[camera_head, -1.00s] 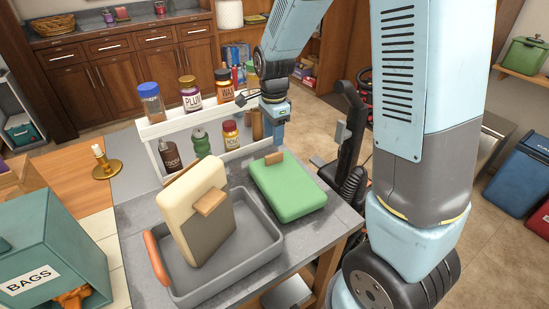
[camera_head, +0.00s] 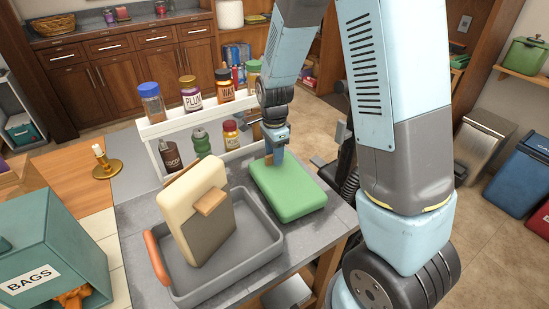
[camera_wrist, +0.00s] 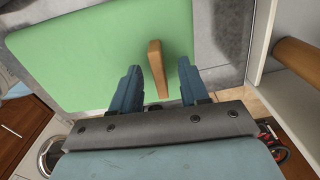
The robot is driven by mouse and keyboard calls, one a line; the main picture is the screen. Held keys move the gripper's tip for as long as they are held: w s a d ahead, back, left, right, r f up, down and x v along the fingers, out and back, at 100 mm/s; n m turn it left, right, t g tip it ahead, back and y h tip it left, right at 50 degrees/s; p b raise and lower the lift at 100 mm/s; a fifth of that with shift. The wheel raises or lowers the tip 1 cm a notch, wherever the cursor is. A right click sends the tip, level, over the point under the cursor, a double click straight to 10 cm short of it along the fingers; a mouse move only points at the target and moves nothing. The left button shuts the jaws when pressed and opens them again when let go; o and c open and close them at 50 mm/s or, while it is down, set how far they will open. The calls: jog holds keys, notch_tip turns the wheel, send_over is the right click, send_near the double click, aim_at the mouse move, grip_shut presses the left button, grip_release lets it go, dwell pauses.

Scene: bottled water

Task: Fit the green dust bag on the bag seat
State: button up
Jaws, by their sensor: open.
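The green dust bag (camera_head: 295,190) lies flat on the grey counter, right of the tray. Its tan tab stands up near one edge and shows clearly in the wrist view (camera_wrist: 156,62). My gripper (camera_head: 274,158) is just above the bag at the tab. In the wrist view my open fingers (camera_wrist: 160,85) are on either side of the tab, with gaps on both sides. In the head view my fingers mostly hide the tab. I cannot make out the bag seat.
A cream and grey bag (camera_head: 208,228) with a tan tab stands tilted in the grey tray (camera_head: 262,247). A white rack (camera_head: 159,132) of bottles and jars stands behind. A teal BAGS box (camera_head: 65,235) is at left. A black upright object (camera_head: 350,183) is partly hidden by my arm.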

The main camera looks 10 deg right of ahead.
grip_shut()
dwell(0.9)
jog(key=shift+r, duration=3.05)
jog(key=shift+r, duration=0.1)
